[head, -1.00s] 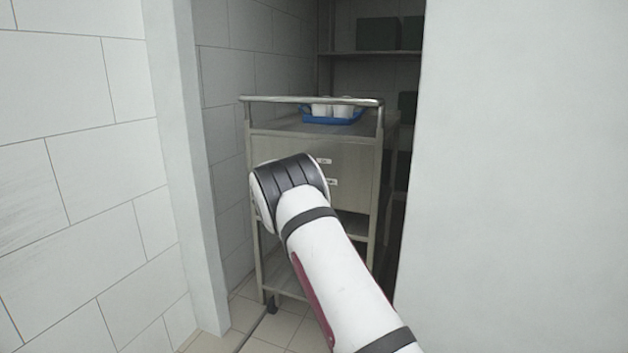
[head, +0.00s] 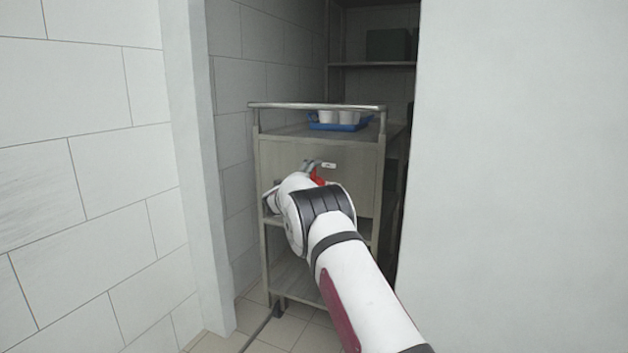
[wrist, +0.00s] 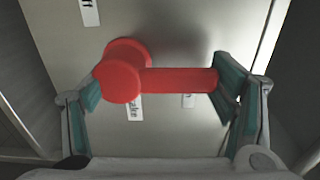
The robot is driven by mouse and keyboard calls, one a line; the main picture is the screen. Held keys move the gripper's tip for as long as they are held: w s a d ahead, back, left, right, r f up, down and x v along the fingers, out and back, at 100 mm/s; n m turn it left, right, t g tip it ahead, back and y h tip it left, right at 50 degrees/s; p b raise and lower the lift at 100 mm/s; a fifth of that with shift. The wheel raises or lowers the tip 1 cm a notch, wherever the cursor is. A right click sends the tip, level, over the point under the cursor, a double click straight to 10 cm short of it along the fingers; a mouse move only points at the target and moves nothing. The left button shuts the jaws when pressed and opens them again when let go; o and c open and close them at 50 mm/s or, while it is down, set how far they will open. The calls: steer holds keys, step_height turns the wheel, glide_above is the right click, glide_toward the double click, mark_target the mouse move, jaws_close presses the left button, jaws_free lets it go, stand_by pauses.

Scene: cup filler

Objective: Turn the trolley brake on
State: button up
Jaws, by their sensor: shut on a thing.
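The trolley (head: 252,190) is a grey metal cart standing in the doorway. Its brake is a red lever, partly visible in the head view (head: 318,178) on the front panel. In the wrist view the lever (wrist: 178,80) has a round hub at left and a bar pointing right. My gripper (wrist: 158,88) is shut on the red lever, with the left finger against the hub and the right finger at the bar's end. In the head view my gripper (head: 309,171) is mostly hidden by my wrist. Small white labels (wrist: 134,106) sit near the lever; their text is unreadable.
A blue tray (head: 340,127) with white cups (head: 345,117) stands on the trolley top, behind the push rail (head: 318,107). A tiled wall (head: 90,180) is at left and a plain wall (head: 520,180) at right. Dark shelving (head: 375,65) stands behind.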

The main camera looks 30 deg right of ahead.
steer(key=shift+f, duration=0.1)
steer(key=o, duration=1.7)
steer(key=shift+s+a, duration=0.25)
steer(key=shift+a, duration=0.2)
steer(key=v, duration=1.1)
steer(key=shift+d, duration=0.1)
